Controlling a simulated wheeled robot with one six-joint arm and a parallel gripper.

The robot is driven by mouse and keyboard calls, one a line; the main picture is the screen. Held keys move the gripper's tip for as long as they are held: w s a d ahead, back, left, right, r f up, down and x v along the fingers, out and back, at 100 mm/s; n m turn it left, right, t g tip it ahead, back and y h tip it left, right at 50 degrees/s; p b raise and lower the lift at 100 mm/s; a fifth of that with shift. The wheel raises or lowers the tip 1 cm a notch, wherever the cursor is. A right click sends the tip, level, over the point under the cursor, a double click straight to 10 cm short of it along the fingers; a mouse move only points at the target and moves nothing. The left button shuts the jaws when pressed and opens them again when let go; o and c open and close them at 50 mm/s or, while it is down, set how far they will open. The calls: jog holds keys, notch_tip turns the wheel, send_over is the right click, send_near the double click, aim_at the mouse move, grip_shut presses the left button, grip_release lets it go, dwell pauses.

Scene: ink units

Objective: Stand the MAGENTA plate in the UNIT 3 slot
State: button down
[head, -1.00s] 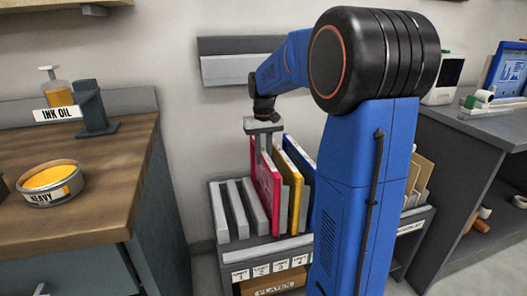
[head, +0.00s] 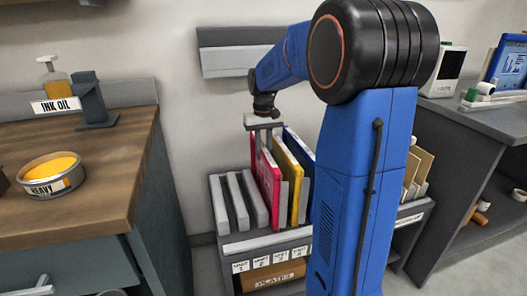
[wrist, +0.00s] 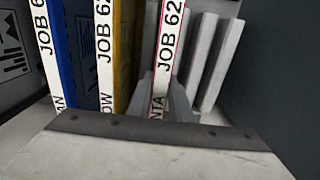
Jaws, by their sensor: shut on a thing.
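The magenta plate (head: 269,178) stands upright in the grey slotted rack, left of the yellow plate (head: 291,190). My gripper (head: 264,140) is above it, shut on its upper edge. In the wrist view the magenta plate (wrist: 167,60) shows its white "JOB 62" edge between my grey fingers (wrist: 162,95). The rack's front (head: 268,240) carries UNIT 1 to UNIT 4 labels, with UNIT 3 (head: 281,257) third from the left.
A blue plate (head: 300,160) stands right of the yellow one. Empty grey dividers (head: 236,202) are at the rack's left. A wooden bench (head: 95,170) with an ink tin (head: 52,177) stands left, and a grey counter (head: 487,118) right. My blue arm hides part of the rack.

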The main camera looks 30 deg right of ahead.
jog(key=shift+f, duration=0.15)
jog(key=c, duration=1.5)
grip_release()
jog(key=shift+c, duration=0.2)
notch_tip(320, 180, up, 17)
jog(key=shift+r, duration=0.2)
notch_tip(320, 180, up, 5)
